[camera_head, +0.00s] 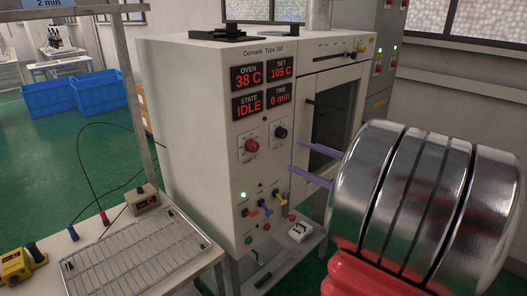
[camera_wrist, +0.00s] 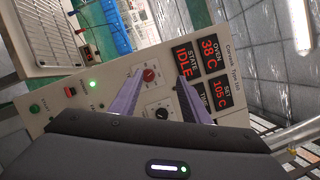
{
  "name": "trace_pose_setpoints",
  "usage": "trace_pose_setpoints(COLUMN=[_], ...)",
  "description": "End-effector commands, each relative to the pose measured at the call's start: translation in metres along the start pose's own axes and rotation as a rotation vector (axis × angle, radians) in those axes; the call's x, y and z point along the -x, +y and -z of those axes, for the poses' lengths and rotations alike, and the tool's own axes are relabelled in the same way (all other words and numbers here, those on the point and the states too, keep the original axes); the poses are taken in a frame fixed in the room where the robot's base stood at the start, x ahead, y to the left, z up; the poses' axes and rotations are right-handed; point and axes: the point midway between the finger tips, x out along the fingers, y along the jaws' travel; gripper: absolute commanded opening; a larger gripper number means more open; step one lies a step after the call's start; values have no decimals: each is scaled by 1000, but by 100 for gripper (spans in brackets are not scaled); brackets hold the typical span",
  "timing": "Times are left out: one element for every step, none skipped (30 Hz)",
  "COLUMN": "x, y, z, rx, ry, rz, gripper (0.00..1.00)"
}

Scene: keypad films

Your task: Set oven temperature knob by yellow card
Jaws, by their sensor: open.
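The oven (camera_head: 180,110) is a pale cabinet marked Corvask Type 160. Its red displays (camera_head: 262,90) read OVEN 38 C, SET 105 C, STATE IDLE, TIME 0 min. Below them are a red knob (camera_head: 250,146) and a black knob (camera_head: 281,132); their labels are too small to read. In the wrist view the red knob (camera_wrist: 150,75) shows between the finger ends and the black knob (camera_wrist: 161,114) lies lower between the fingers. My gripper (camera_head: 294,156) has purple fingers, open and empty, in front of the panel's right side. I cannot make out a yellow card.
Small coloured switches (camera_head: 265,209) and a green light sit low on the panel. A wire rack (camera_head: 135,255) lies on the left table near a small meter (camera_head: 146,200) and a yellow device (camera_head: 20,266). The oven door (camera_head: 335,110) is right of the panel. Blue crates (camera_head: 75,93) stand behind.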

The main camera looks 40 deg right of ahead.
Motion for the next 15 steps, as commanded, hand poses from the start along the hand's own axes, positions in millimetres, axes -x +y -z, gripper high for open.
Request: trace_pose_setpoints(x=[-2, -2, -3, -4, -4, -5, -5, -5, -5, -5, -5, -4, -4, -3, -2], y=[-1, -1, -1, 0, 0, 2, 3, 4, 6, 8, 10, 12, 15, 17, 20], z=[-8, -11, -15, -18, -20, -23, -24, -25, -26, -26, -26, -25, -23, -22, -18], rx=[-27, -56, -94, -130, -165, -217, -256, -296, -350, -391, -435, -491, -536, -580, -641], ry=[20, 36, 56, 73, 89, 112, 127, 144, 163, 178, 191, 210, 222, 235, 249], rz=[0, 1, 4, 7, 11, 17, 22, 29, 38, 46, 55, 67, 76, 85, 98], gripper=[42, 42, 42, 42, 42, 42, 42, 42, 42, 42, 42, 42, 42, 42, 42])
